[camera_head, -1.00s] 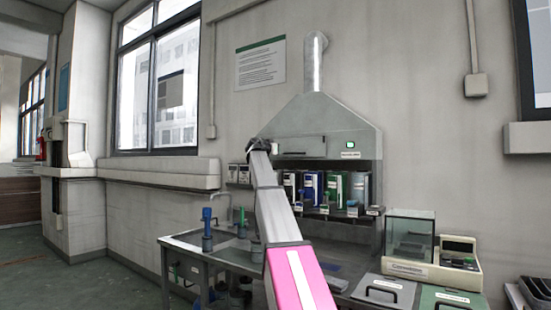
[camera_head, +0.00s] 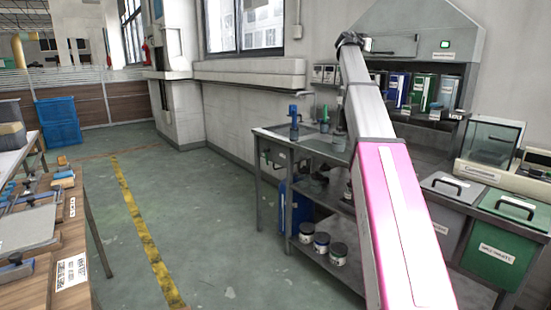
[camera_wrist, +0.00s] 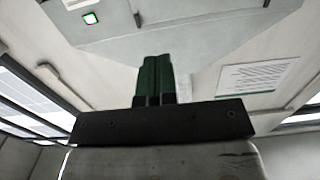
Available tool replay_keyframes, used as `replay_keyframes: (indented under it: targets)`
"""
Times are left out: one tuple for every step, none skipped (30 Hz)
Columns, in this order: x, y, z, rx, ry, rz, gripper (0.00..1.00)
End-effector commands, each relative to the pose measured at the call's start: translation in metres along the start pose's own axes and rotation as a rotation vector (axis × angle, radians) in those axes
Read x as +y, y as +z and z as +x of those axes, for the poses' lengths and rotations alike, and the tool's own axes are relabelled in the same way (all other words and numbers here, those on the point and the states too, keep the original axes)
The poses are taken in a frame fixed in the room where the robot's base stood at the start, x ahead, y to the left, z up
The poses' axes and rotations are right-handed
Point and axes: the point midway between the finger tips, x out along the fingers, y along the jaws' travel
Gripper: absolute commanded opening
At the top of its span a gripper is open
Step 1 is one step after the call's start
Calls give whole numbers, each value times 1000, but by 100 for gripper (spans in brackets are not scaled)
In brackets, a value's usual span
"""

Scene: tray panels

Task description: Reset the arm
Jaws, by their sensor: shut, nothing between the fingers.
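My arm reaches up and away in the head view, a pink link close by and grey links beyond it. My gripper (camera_head: 349,40) is a small dark shape at the arm's far end, in front of the grey fume hood (camera_head: 420,45). In the wrist view my gripper (camera_wrist: 155,62) shows two dark green fingers side by side, closed together with nothing between them. Beyond the fingers the wrist view shows the hood's underside or front with a lit green display (camera_wrist: 90,18) and a notice (camera_wrist: 250,90) on the wall.
A metal bench (camera_head: 275,137) carries blue and green bottle-like items. A balance with a glass case (camera_head: 490,142) and a green lidded bin (camera_head: 500,245) stand at right. A wooden table (camera_head: 70,240) with tools is at left. The green floor (camera_head: 215,230) between is clear.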

Motion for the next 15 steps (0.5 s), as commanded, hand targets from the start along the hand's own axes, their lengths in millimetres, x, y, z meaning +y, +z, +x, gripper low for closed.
replay_keyframes:
  targets:
    - [0,0,0,0,0,0,0]
    - [0,0,0,0,0,0,0]
    - [0,6,0,-7,-2,-4,0]
    - [0,11,-1,-12,-3,-7,0]
    - [0,15,-1,-17,-4,-10,0]
    - [-1,21,-2,-24,-6,-14,0]
    - [-1,25,-2,-29,-7,-17,0]
    - [-1,29,-2,-34,-8,-20,0]
    - [-2,36,-3,-43,-10,-24,0]
    - [-2,41,-4,-50,-12,-28,0]
    - [-2,46,-4,-56,-14,-32,0]
    - [-2,53,-5,-65,-16,-38,0]
    - [-2,59,-5,-72,-17,-42,0]
    - [-3,67,-6,-82,-20,-47,0]
    - [-3,77,-7,-95,-23,-54,0]
